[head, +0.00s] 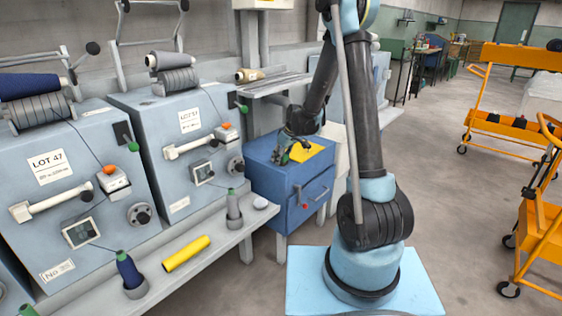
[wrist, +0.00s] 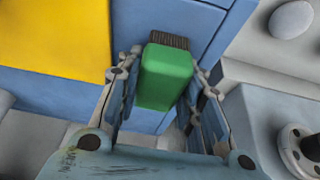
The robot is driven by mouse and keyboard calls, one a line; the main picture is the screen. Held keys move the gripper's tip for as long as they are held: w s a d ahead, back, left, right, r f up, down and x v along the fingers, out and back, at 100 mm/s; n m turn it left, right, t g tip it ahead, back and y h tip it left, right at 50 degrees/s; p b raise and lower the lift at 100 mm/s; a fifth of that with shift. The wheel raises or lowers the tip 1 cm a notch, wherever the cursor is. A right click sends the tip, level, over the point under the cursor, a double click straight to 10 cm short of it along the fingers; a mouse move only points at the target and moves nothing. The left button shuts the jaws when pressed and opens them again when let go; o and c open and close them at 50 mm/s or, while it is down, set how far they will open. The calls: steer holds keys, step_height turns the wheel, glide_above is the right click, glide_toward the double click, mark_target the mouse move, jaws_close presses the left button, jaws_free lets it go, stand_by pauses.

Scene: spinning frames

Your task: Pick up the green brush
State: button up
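The green brush (wrist: 166,78) is a green block with dark bristles at its far end. In the wrist view it lies between the two fingers of my gripper (wrist: 165,66), filling most of the space between them. The fingers stand apart, one on each side, with almost no gap to the brush. I cannot tell whether they press on it or whether it is lifted. In the head view my gripper (head: 284,153) is small and dark, low over the blue cabinet top, with some green by it.
The blue cabinet (head: 290,195) has a yellow patch (head: 306,153) on top, also in the wrist view (wrist: 55,35). Spinning machines (head: 60,190) and a shelf with bobbins and a yellow tube (head: 186,253) stand left. An orange cart (head: 535,125) stands right, with open floor between.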

steer(key=shift+c, duration=0.5)
step_height(320, 180, up, 10)
stand_by(0.4)
